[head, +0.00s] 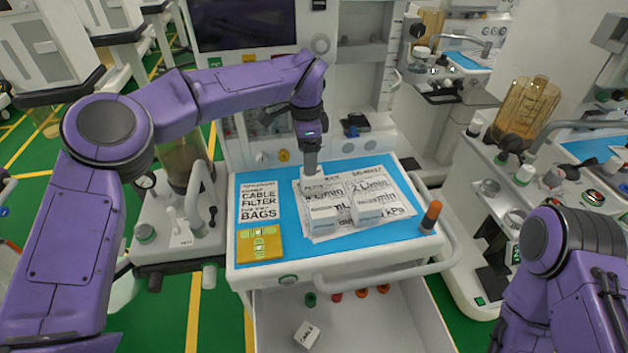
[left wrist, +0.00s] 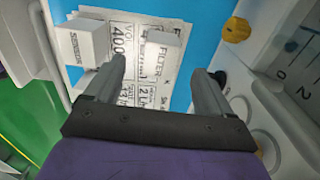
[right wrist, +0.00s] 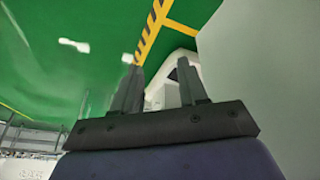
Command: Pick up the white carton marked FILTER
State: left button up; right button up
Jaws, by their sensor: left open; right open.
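The white carton marked FILTER (left wrist: 166,40) lies on the printed sheets on the cart top, ahead of and between the fingers of my left gripper (left wrist: 157,68) in the left wrist view. That gripper is open and empty, pointing down above the cart's back part in the head view (head: 311,165). A small white box (head: 312,182) just under its fingertips there looks like the same carton; its marking is not readable. Whether the fingers flank the carton I cannot tell. My right gripper (right wrist: 158,66) is open and empty, over green floor in the right wrist view.
A white carton seemingly marked SENSORS (left wrist: 87,44) stands nearby. Two white cartons (head: 323,217) (head: 368,210) sit nearer the cart's front edge. An open drawer (head: 370,325) juts out below.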

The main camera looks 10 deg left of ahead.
aim_at(312, 181)
pick_arm(q)
jog(key=f+p, duration=0.1)
jog(key=f, duration=0.1)
jog(key=f+p, duration=0.1)
jog(key=f, duration=0.2)
jog(key=d+f+p, duration=0.1)
jog(key=f, duration=0.1)
jog(key=shift+w+f, duration=0.3)
jog(key=shift+w, duration=0.05)
jog(key=shift+f, duration=0.4)
jog(key=c, duration=1.1)
